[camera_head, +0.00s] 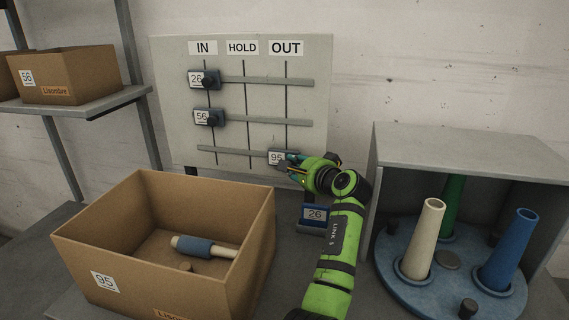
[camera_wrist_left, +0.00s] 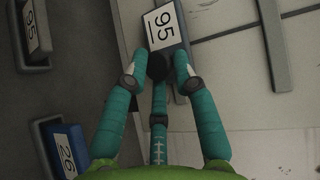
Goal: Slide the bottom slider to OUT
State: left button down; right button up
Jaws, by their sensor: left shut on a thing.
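The bottom slider (camera_head: 275,157), with a white 95 label, sits on the lowest rail (camera_head: 232,152) of the grey board (camera_head: 320,60). It is at the right end, under the OUT sign (camera_head: 286,48), about on the OUT line. My left gripper (camera_head: 291,163) is at it and partly hides it. In the left wrist view, the slider (camera_wrist_left: 172,48) has a dark knob (camera_wrist_left: 158,66) between the fingertips of my left gripper (camera_wrist_left: 158,80), which is shut on it. My right gripper is not in view.
The 26 slider (camera_head: 203,79) and 56 slider (camera_head: 208,118) sit under IN. A cardboard box (camera_head: 88,248) holding a blue-wrapped spindle stands front left. A blue 26 holder (camera_head: 314,215) is below the board. A grey housing (camera_head: 470,150) with cones on a blue disc stands right.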

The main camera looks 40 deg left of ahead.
pick_arm(q)
jog(key=shift+w+d+f, duration=0.15)
jog(key=shift+d+f, duration=0.05)
jog(key=shift+d, duration=0.25)
jog(key=c, duration=1.1)
grip_release()
jog(key=shift+o, duration=0.6)
jog(key=v, duration=0.7)
jog(key=shift+d+r, duration=0.2)
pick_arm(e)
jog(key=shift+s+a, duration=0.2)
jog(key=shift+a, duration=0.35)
